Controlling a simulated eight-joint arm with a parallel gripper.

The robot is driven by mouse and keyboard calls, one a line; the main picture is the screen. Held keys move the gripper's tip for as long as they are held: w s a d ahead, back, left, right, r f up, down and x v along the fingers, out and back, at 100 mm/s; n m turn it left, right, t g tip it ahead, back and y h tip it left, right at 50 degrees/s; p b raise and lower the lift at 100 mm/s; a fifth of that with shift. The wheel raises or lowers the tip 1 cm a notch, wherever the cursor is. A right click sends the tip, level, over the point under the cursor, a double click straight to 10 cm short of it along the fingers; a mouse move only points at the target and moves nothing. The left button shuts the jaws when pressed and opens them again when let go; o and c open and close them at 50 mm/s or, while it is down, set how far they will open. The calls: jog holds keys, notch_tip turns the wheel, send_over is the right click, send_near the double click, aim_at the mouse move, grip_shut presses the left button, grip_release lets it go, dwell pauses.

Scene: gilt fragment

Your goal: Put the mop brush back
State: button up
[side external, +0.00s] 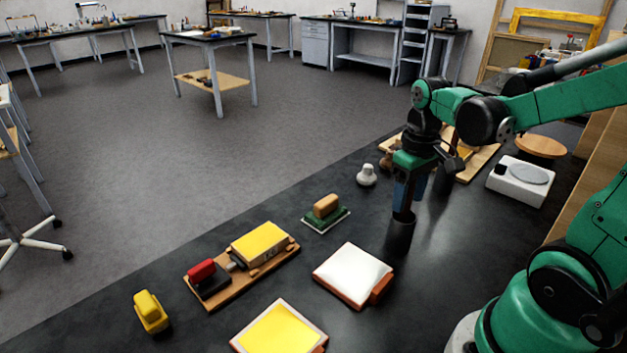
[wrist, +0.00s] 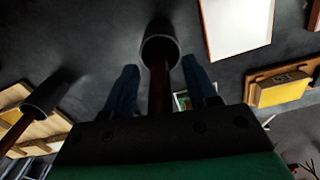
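My gripper (side external: 404,200) points down over the black bench. Its two blue fingers (wrist: 160,92) stand apart in the wrist view, one on each side of a brown handle, which I take to be the mop brush (wrist: 160,88). Gaps show between the handle and both fingers. The handle runs down to a dark cylindrical holder (wrist: 160,45), which also stands on the bench directly below the fingers in the side view (side external: 399,234). The brush's lower end is hidden; I cannot tell how deep it sits.
A white-topped pad (side external: 352,273) lies beside the holder. A board with a yellow block (side external: 259,244) and a yellow-topped pad (side external: 283,330) lie nearer. A white scale (side external: 520,181) stands behind right. The wrist view shows another dark cylinder with a brown stick (wrist: 50,92).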

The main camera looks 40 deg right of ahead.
notch_tip(320, 180, up, 12)
jog(key=w+a+f+n+t, duration=0.1)
jog(key=w+a+f+t, duration=0.2)
jog(key=a+f+t, duration=0.4)
jog(key=a+f, duration=0.1)
jog(key=a, duration=0.3)
jog(key=shift+w+n, duration=0.15)
jog(key=shift+n, duration=0.25)
dwell(0.9)
